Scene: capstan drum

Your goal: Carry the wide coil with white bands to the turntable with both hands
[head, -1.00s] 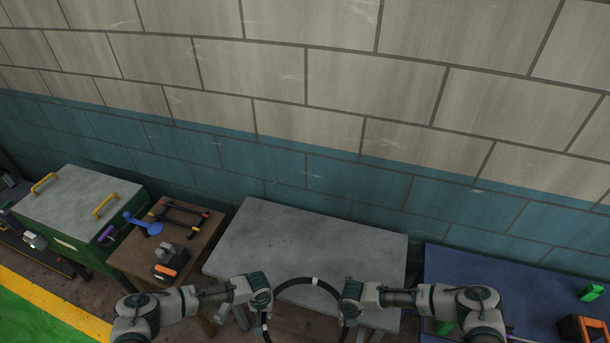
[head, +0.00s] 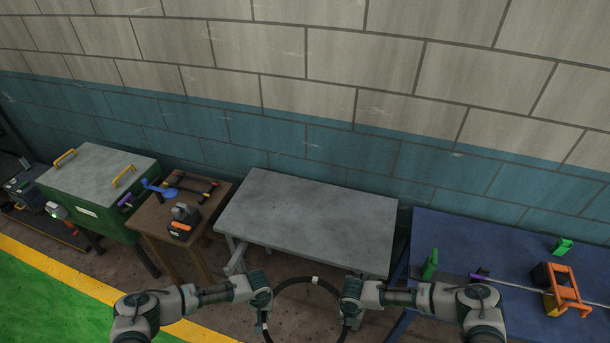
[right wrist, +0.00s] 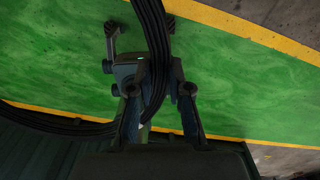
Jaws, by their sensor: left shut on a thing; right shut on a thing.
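The wide black coil with white bands (head: 292,280) is held upright between my two grippers at the bottom of the head view; its lower part is cut off by the frame. My left gripper (head: 264,300) is shut on its left side. My right gripper (head: 346,300) is shut on its right side. In the right wrist view, several black strands of the coil (right wrist: 152,40) pass between the fingers of the right gripper (right wrist: 158,100). The turntable cannot be made out in these frames.
A bare grey table (head: 310,215) stands ahead against the wall. Left of it are a small wooden table (head: 150,222) with tools and a green cabinet (head: 90,212). A blue bench (head: 480,240) with green blocks and an orange-handled tool is at right. Green floor (head: 40,305) lies at left.

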